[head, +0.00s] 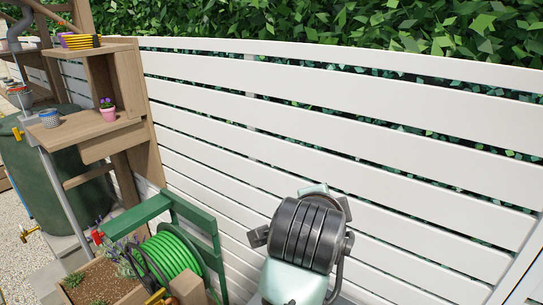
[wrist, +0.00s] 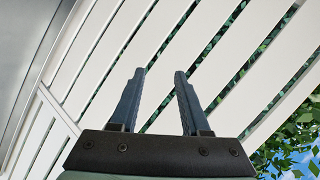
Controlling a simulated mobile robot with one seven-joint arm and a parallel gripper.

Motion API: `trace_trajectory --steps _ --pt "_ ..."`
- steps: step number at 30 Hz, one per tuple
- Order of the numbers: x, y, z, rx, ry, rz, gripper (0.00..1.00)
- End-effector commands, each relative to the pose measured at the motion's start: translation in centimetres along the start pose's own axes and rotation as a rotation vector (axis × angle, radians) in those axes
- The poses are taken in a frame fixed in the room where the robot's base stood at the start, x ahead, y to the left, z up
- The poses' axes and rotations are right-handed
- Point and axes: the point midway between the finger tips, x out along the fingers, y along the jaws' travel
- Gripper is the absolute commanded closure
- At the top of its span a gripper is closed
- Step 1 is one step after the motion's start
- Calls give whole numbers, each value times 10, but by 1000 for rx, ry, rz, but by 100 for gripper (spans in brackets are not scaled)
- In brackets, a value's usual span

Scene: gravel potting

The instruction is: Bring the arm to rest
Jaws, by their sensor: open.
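My gripper (wrist: 159,75) shows in the wrist view with its two dark fingers apart and nothing between them. Behind the fingers are white fence slats and green leaves. In the head view my arm (head: 305,235) is folded at the lower middle, in front of the white fence. The gripper's fingers cannot be made out in the head view.
The white slatted fence (head: 330,105) runs behind my arm, with a hedge (head: 330,25) above. Left of my arm stand a green hose reel (head: 172,258), a planter box (head: 95,285), a wooden potting bench (head: 85,130) with a pink flowerpot (head: 108,114), and a green barrel (head: 60,195).

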Motion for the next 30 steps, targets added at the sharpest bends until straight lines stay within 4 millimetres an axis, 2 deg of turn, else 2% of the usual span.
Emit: trace_trajectory --steps 1,3,5,7,9,12,15,18,21,30 --pt "-18 -26 -16 -117 66 -142 54" --pt "-54 -66 -30 -283 165 -328 54" --pt "-89 -94 -38 -416 265 -472 54" --pt "-136 -120 -43 -558 396 -628 54" --pt "-183 -138 -44 -676 532 -758 54" --pt "-245 -151 -41 -798 714 -903 54" --pt "-291 -154 -38 -868 858 -994 54" --pt "-319 -154 -35 -902 946 -1044 54" --pt "-330 -153 -34 -915 986 -1062 54" --pt "-331 -154 -34 -917 988 -1062 54"
